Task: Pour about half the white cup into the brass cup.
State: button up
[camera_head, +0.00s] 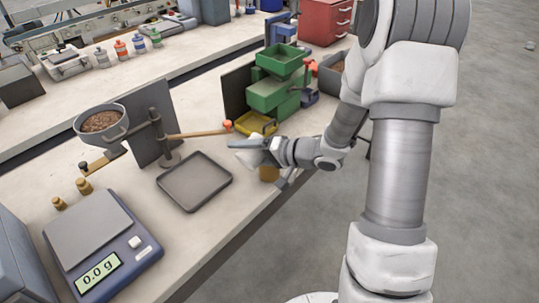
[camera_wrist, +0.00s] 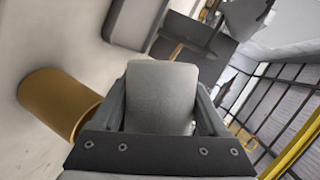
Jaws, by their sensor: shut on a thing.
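My gripper (camera_head: 246,146) is shut on the white cup (camera_head: 251,158), above the front edge of the bench. In the wrist view the white cup (camera_wrist: 160,92) sits between the two fingers of my gripper (camera_wrist: 162,105); its inside and contents are hidden. The brass cup (camera_head: 268,174) stands on the bench just below and right of the white cup in the head view, partly hidden by my gripper.
A dark tray (camera_head: 194,181) lies on the bench to the left.

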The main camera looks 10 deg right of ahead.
jog(key=shift+f, duration=0.1)
dwell(0.7)
jog(key=shift+w+d+r+m+y+p, duration=0.2)
jog(key=shift+r+m+y+p, duration=0.15)
jog(key=shift+p, duration=0.7)
jog(key=shift+w+d+r+m+y+p, duration=0.1)
jog(key=shift+d+m+y+p, duration=0.25)
jog(key=shift+p, duration=0.65)
jog(key=shift+w+r+m+g+y+p, duration=0.1)
jog(key=shift+r+m+g+y+p, duration=0.45)
jog(key=shift+p, duration=1.2)
dwell(0.7)
jog(key=shift+w+d+f+m+p, duration=0.1)
jog(key=shift+d+f+m+p, duration=0.05)
jog(key=shift+f+m+p, duration=0.5)
dwell(1.6)
jog(key=shift+r+t+y, duration=0.15)
jog(key=shift+t+y, duration=0.1)
